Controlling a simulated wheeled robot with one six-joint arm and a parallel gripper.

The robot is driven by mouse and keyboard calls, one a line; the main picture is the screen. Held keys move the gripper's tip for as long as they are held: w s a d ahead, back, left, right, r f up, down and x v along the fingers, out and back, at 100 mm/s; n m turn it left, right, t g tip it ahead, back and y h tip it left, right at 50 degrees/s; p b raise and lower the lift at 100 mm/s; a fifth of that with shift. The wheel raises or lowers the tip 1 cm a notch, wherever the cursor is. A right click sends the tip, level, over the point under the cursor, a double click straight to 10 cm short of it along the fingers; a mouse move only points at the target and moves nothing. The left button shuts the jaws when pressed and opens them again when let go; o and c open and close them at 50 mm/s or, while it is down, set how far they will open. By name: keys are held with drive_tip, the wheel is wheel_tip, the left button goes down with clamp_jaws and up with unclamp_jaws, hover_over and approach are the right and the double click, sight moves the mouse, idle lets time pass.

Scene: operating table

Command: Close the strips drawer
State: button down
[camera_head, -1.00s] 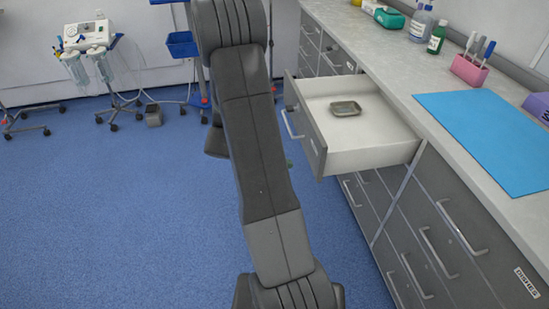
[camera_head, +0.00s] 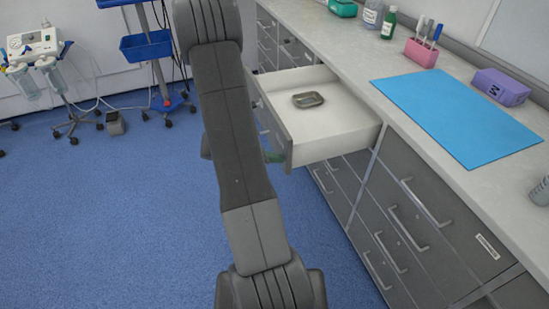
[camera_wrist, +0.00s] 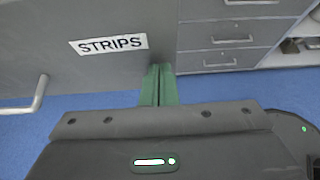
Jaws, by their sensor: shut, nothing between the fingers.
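The strips drawer stands open, pulled out from under the counter, its white inside (camera_head: 335,125) showing in the head view. Its grey front (camera_wrist: 90,70) fills the upper left of the wrist view, with a "STRIPS" label (camera_wrist: 108,44) and a metal handle (camera_wrist: 38,97) at the left. My gripper (camera_wrist: 159,68) is shut and empty, its green fingers pointing at the drawer front near its right end, past the label. Whether they touch it I cannot tell. In the head view my arm hides part of the drawer front and most of the gripper.
Several closed drawers (camera_head: 415,215) sit below the counter. The counter holds a blue mat (camera_head: 455,120), a pink holder (camera_head: 421,53) and a purple box (camera_head: 500,87). Blue floor (camera_head: 110,220) is clear at left.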

drive_tip(key=d, duration=0.1)
drive_tip(key=b, duration=0.9)
hover_over(365, 147)
drive_tip(key=shift+a, duration=0.1)
drive_tip(key=shift+w+d+r, duration=0.15)
drive_tip(key=shift+d+r, duration=0.05)
drive_tip(key=shift+r, duration=0.1)
drive_tip(key=shift+b, duration=0.35)
